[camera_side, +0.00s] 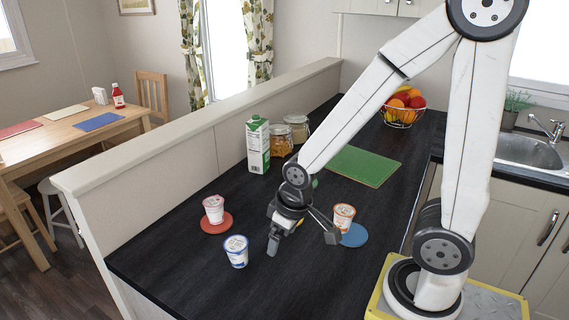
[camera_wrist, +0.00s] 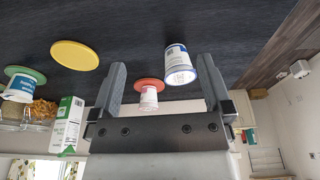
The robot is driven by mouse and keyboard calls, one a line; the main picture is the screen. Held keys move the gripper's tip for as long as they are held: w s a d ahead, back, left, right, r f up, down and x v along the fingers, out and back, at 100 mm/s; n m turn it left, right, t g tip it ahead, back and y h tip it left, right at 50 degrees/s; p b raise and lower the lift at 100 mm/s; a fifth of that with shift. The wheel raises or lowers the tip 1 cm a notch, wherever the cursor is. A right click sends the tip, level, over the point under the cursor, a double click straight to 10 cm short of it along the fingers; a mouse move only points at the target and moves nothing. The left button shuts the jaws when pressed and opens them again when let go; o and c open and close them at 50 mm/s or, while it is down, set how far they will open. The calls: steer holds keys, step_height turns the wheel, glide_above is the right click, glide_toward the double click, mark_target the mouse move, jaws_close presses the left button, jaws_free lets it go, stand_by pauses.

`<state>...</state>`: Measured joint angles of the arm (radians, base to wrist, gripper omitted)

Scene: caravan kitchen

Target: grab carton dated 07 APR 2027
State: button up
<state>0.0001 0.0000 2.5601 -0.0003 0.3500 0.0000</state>
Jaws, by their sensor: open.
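Several small tubs stand on the dark worktop, and no date is legible on any. A blue-rimmed tub (camera_side: 236,251) stands on the bare worktop, and in the wrist view (camera_wrist: 180,68) it lies between the finger lines. A pink tub (camera_side: 213,206) stands on a red coaster. An orange tub (camera_side: 343,215) stands on a blue coaster. Another tub (camera_wrist: 19,88) stands on a green coaster in the wrist view; my arm mostly hides that spot in the side view. A tall green-and-white carton (camera_side: 258,146) stands at the back. My gripper (camera_side: 302,241) is open and empty, right of the blue-rimmed tub.
A yellow coaster (camera_wrist: 75,55) lies bare on the worktop. Glass jars (camera_side: 281,140) stand beside the tall carton. A green board (camera_side: 362,166) and a fruit basket (camera_side: 404,107) lie farther back. A low partition (camera_side: 200,140) borders the left side.

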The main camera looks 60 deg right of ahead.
steer(key=shift+w, duration=0.1)
steer(key=w+d+r, duration=0.2)
steer(key=w+d, duration=0.1)
steer(key=w, duration=0.3)
steer(key=w+d+r, duration=0.2)
steer(key=w, duration=0.3)
step_height(320, 180, up, 8)
steer(key=r+n+t, duration=0.1)
steer(key=n+t, duration=0.1)
glide_above(258, 121)
steer(key=s, duration=0.3)
steer(key=shift+w+d+f+y, duration=0.15)
steer(key=shift+w+f, duration=0.15)
steer(key=shift+f, duration=0.45)
steer(key=shift+w+d+f+y, duration=0.15)
steer(key=shift+w+f, duration=0.15)
steer(key=shift+f, duration=0.45)
steer(key=shift+x, duration=2.6)
steer(key=shift+a, duration=0.15)
